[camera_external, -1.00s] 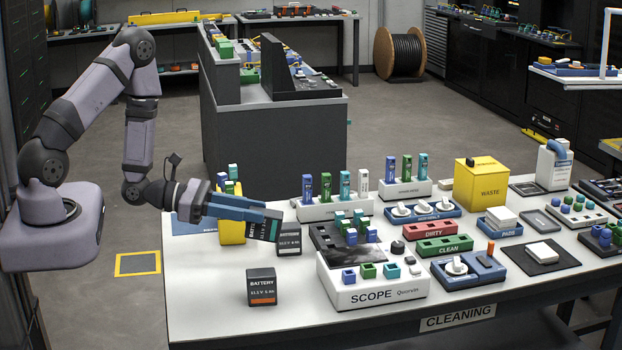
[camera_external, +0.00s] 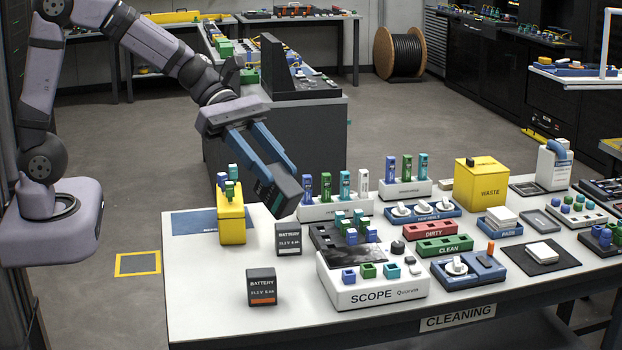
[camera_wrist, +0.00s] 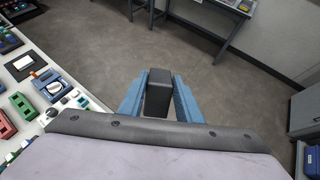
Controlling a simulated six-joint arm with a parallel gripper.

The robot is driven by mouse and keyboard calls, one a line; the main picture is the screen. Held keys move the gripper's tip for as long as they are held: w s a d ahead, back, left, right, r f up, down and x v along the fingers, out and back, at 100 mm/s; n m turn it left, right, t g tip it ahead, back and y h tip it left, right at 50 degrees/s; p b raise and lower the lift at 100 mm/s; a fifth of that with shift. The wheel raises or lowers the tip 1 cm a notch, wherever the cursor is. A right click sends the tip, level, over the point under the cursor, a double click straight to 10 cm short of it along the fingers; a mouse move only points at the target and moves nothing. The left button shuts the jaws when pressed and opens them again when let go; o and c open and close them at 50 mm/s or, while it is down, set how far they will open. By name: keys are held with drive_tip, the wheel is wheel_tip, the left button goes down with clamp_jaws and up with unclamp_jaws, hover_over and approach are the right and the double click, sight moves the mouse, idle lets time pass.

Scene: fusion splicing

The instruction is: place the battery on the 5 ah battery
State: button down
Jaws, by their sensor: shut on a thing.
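My gripper (camera_external: 277,183) is raised above the table's back left part, its blue fingers shut on a dark battery (camera_external: 284,195) with a teal band. The held battery is tilted and clear of the table; it also shows between the fingers in the wrist view (camera_wrist: 158,92). A battery with an orange band (camera_external: 262,287) stands upright at the front left of the table, its label seeming to read 5 Ah. Another battery (camera_external: 288,239), labelled as 4 Ah as far as I can read, stands behind it. Both standing batteries have nothing on top.
The white SCOPE unit (camera_external: 375,296) stands right of the orange-banded battery. A yellow holder (camera_external: 231,220) with colored pieces stands at the back left. A row of upright colored tools (camera_external: 326,187) is just right of the held battery. The front left tabletop (camera_external: 210,300) is bare.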

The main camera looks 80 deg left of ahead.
drive_tip(key=s+d+m+g+y, duration=0.5)
drive_tip(key=s+d+m+g, duration=0.65)
drive_tip(key=s+m, duration=0.45)
drive_tip(key=w+a+f+m+y, duration=0.35)
drive_tip(key=a+f+m, duration=0.3)
drive_tip(key=a, duration=0.35)
drive_tip(key=w+a+f+m+t, duration=0.1)
drive_tip(key=w+a+f+t, duration=0.1)
drive_tip(key=w+a, duration=0.2)
drive_tip(key=w+a+f+t+y, duration=0.1)
drive_tip(key=w+a+t, duration=0.2)
drive_tip(key=a, duration=0.6)
drive_tip(key=shift+w+a+f+m, duration=0.25)
drive_tip(key=shift+w+f+m, duration=0.1)
drive_tip(key=shift+w, duration=0.7)
drive_tip(key=shift+t+y+p, duration=0.25)
drive_tip(key=shift+p, duration=0.05)
drive_tip(key=shift+f, duration=0.15)
